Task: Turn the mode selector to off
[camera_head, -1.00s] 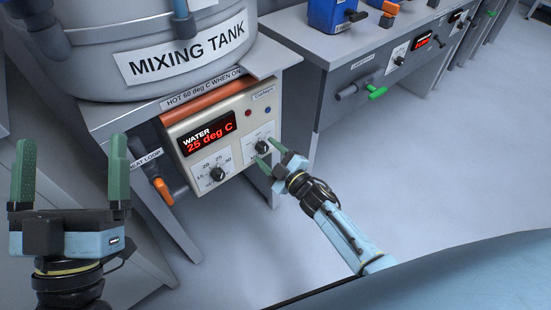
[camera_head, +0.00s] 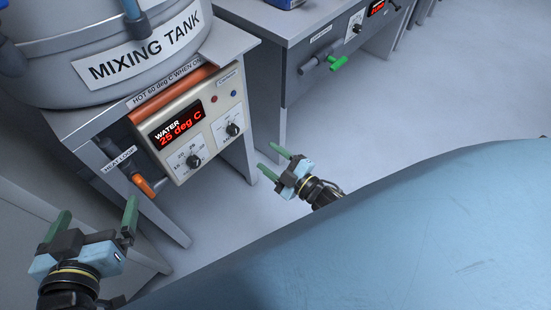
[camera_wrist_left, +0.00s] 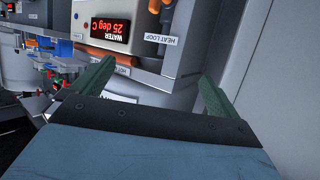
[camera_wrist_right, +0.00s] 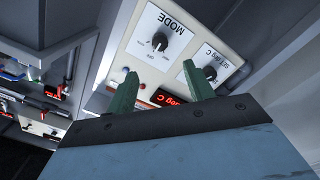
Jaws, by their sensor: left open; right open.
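The mode selector (camera_head: 232,129) is a black round knob on a white plate, right side of the cream control panel (camera_head: 183,164). My left gripper (camera_head: 97,212) is open and empty at the lower left, below the panel.
The set temperature knob (camera_head: 194,161) sits left of the mode selector, below the red display (camera_head: 176,128) reading 25 deg C. An orange valve handle (camera_head: 143,185) is at the panel's left. The mixing tank (camera_head: 110,75) stands above. Open floor lies right of the panel.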

